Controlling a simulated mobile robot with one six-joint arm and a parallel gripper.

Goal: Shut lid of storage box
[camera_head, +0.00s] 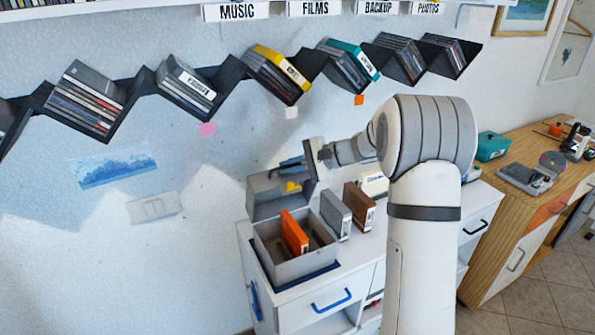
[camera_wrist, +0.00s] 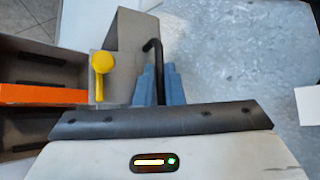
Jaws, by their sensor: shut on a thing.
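The grey storage box (camera_head: 305,268) stands on the white cabinet, with an orange case (camera_head: 294,232) upright inside. Its grey lid (camera_head: 262,197) stands open, raised at the back of the box; the lid also shows in the wrist view (camera_wrist: 128,45). A yellow knob-like part (camera_wrist: 102,64) is on the lid's inner side. My gripper (camera_head: 291,162) is at the lid's upper edge. In the wrist view its blue fingers (camera_wrist: 158,84) are closed around a dark bent bar (camera_wrist: 154,52) next to the lid. The bar's joint to the lid is hidden.
A grey case (camera_head: 336,215) and a brown case (camera_head: 359,207) stand just right of the box. A zigzag wall shelf (camera_head: 140,85) with discs hangs above. A wooden desk (camera_head: 530,150) is at right. The wall behind the lid is close.

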